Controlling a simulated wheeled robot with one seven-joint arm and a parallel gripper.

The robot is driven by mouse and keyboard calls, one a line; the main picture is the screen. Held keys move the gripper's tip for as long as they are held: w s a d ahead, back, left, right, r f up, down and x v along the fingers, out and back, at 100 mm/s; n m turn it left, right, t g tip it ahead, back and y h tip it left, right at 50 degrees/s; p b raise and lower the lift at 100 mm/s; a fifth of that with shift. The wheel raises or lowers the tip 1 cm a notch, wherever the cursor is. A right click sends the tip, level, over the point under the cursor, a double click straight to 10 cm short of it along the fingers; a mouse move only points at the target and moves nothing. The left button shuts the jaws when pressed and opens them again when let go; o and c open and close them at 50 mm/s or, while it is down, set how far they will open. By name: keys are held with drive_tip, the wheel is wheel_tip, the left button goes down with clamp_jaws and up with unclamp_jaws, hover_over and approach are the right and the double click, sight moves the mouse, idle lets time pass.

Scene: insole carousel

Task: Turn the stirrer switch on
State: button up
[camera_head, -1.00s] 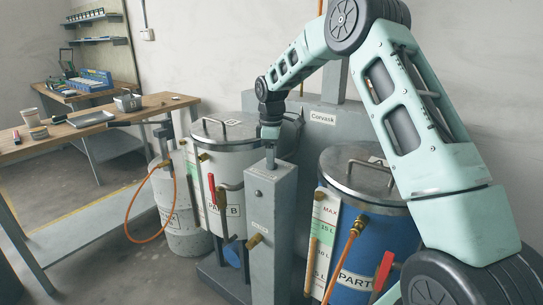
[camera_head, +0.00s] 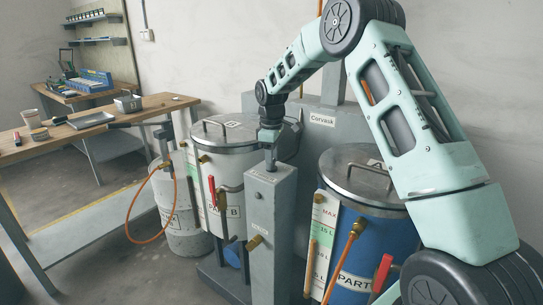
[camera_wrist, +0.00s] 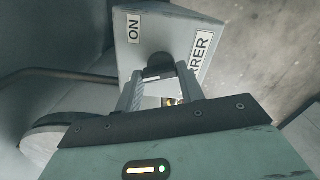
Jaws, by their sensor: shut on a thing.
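The stirrer switch box is the top of a grey post (camera_head: 272,215) between the two drums. In the wrist view its top face (camera_wrist: 165,27) carries an ON label (camera_wrist: 133,28) and a partly hidden label ending in "RRER". A dark round switch base (camera_wrist: 160,63) sits on that face. My gripper (camera_head: 270,157) is down at the top of the post. In the wrist view my gripper (camera_wrist: 160,82) is shut on the switch lever just below the dark base. The lever is mostly hidden between the fingers, so its exact tilt cannot be told.
The Part B drum (camera_head: 222,165) stands left of the post and the blue Part A drum (camera_head: 375,240) right of it. A grey cabinet (camera_head: 322,140) is behind. A red-handled valve (camera_head: 212,190) is close on the left. A workbench (camera_head: 75,128) stands far left.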

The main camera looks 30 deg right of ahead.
drive_tip(key=m+p, duration=0.2)
drive_tip(key=m, duration=0.3)
drive_tip(key=shift+r+p, duration=0.15)
drive_tip(key=shift+p, duration=0.2)
drive_tip(key=shift+m+p, duration=0.75)
drive_tip(key=shift+m, duration=1.65)
drive_tip(key=shift+d, duration=0.1)
drive_tip(key=o, duration=1)
wheel_tip(320, 180, up, 17)
drive_tip(key=b, duration=0.1)
